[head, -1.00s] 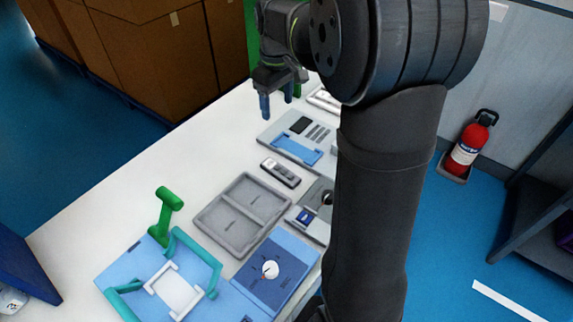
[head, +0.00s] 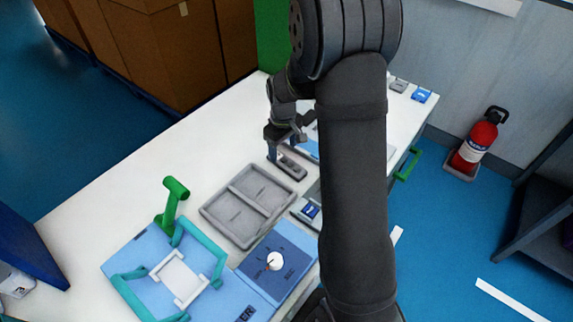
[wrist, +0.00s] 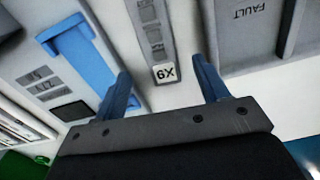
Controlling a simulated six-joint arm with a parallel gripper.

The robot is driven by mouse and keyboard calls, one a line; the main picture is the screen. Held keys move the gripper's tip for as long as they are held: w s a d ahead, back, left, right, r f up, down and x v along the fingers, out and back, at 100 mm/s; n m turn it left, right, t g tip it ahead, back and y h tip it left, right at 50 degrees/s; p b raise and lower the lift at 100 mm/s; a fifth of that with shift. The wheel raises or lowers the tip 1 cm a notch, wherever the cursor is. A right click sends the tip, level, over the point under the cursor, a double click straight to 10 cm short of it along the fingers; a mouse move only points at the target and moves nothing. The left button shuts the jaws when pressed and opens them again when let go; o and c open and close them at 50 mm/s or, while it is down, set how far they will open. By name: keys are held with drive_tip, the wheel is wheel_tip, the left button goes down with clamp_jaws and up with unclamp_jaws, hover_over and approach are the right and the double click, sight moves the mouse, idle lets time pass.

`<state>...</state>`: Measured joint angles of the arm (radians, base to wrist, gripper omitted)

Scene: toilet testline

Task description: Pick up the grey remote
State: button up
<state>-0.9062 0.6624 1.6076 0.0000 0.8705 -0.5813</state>
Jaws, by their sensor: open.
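The grey remote (head: 291,168) lies on the white table just beyond the grey two-part tray, with my gripper (head: 283,150) close over it. In the wrist view the remote (wrist: 152,35) runs between and ahead of my gripper's two blue fingers (wrist: 161,85), which are apart with nothing held. A white "X9"-like label, seen upside down, is on its near end. I cannot tell the exact height of the fingertips above the table.
The grey tray (head: 224,216) is near the remote; its "FAULT" side shows in the wrist view (wrist: 238,50). A panel with a blue bar (wrist: 82,55) lies on the other side. A green upright handle (head: 172,205) and blue fixture (head: 137,258) stand at the near left.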

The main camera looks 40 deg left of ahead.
sight(285, 160)
drive_tip(key=f, duration=0.5)
drive_tip(key=shift+d, duration=0.35)
drive_tip(key=shift+c, duration=0.5)
drive_tip(key=c, duration=1)
